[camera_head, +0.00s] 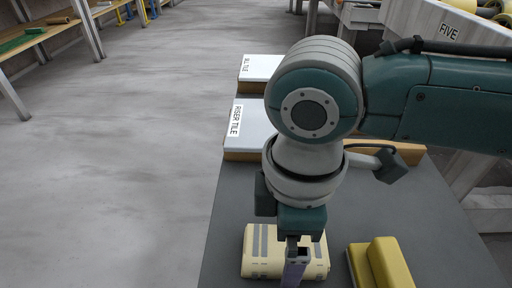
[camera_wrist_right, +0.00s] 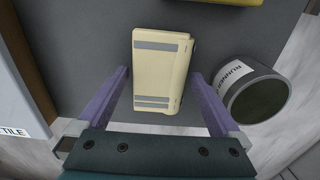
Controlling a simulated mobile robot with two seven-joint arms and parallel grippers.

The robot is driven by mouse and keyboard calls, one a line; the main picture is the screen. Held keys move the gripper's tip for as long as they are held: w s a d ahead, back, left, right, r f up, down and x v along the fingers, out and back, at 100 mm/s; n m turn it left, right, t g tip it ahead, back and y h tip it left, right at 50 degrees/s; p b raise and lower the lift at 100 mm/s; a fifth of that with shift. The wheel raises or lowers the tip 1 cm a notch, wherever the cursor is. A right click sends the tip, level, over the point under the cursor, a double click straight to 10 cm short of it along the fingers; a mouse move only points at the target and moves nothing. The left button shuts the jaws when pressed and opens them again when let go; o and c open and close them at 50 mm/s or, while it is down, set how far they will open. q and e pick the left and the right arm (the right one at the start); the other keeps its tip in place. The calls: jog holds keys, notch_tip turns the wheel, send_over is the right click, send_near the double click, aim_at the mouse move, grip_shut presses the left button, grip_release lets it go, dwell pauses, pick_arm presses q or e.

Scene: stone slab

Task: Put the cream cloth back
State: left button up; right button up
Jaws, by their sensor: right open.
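The cream cloth (camera_head: 257,262) is a folded bundle with grey stripes, lying on the dark grey slab (camera_head: 446,235) near its left edge. My right gripper (camera_head: 293,266) is above it in the head view and hides part of it. In the right wrist view the cream cloth (camera_wrist_right: 158,72) lies ahead of the right gripper (camera_wrist_right: 160,88), between the lines of its two purple fingers. The fingers are apart and hold nothing. I cannot tell the exact height of the fingertips over the cloth. My left gripper is not in view.
A yellow block-like object (camera_head: 380,264) lies right of the cloth. A tile marked "RISER TILE" (camera_head: 254,128) and another tile (camera_head: 258,68) sit farther back. A dark round container with a white label (camera_wrist_right: 256,92) stands right of the fingers in the wrist view. Open floor lies left.

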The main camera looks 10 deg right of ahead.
aim_at(287, 246)
jog(key=shift+r, duration=0.1)
notch_tip(287, 246, up, 12)
jog(key=p, duration=0.6)
jog(key=s+a+m+t+y, duration=0.1)
jog(key=s+a+m+y, duration=0.3)
jog(key=s+a, duration=0.15)
jog(key=s+d+m+t+h, duration=0.1)
jog(key=s+d+m+h, duration=0.1)
jog(key=d, duration=0.5)
jog(key=s+d+f+m+t+h, duration=0.1)
jog(key=s+d+m, duration=0.3)
jog(key=d+m, duration=0.2)
jog(key=shift+s+d+m+t+h, duration=0.3)
jog(key=shift+d+m+h, duration=0.1)
jog(key=shift+d, duration=0.45)
jog(key=shift+f, duration=0.1)
